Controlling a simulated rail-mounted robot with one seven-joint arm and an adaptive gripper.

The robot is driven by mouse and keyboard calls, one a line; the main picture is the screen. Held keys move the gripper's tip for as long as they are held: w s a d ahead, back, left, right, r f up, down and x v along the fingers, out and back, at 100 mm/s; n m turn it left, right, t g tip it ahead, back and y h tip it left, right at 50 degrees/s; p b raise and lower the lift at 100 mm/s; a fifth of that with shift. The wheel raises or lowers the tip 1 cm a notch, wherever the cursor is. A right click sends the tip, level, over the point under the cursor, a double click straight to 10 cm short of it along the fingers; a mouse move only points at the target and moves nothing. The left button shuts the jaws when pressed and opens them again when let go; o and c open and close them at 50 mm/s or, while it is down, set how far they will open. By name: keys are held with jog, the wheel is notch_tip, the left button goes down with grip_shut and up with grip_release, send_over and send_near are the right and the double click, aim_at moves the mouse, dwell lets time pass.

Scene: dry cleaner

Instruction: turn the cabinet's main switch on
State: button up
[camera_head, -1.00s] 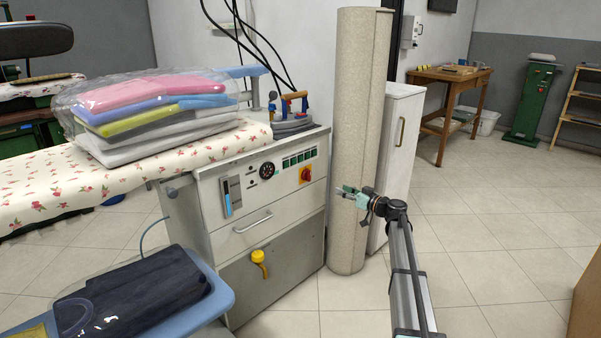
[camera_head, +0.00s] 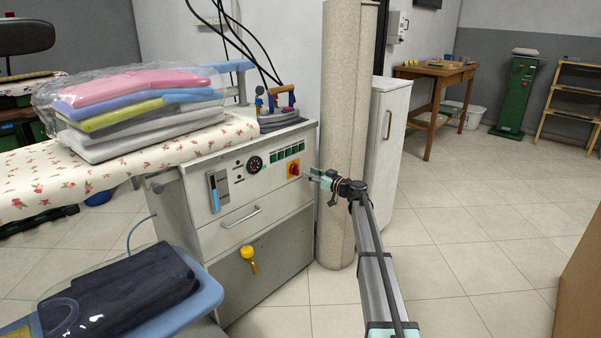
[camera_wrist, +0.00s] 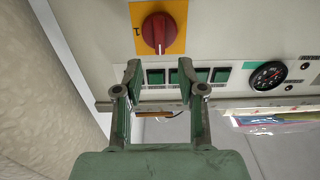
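The main switch is a red rotary knob (camera_head: 293,168) on a yellow plate, at the right end of the cabinet's (camera_head: 232,183) control panel. In the wrist view the red knob (camera_wrist: 158,33) sits just beyond my fingertips, its grip bar roughly in line with the gap between them. A mark like a "1" shows on the plate (camera_wrist: 139,32) beside it. My gripper (camera_head: 315,174) is close in front of the knob at the panel's right side. In the wrist view my gripper (camera_wrist: 159,72) is open, with nothing between its fingers and a gap before the knob.
Green buttons (camera_head: 287,152) and a round gauge (camera_head: 255,164) sit left of the knob. A rolled beige column (camera_head: 342,130) stands close to the cabinet's right side.

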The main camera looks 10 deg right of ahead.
aim_at(298, 168)
jog(key=x, duration=0.6)
jog(key=shift+w+b, duration=0.1)
jog(key=shift+b, duration=0.3)
grip_shut()
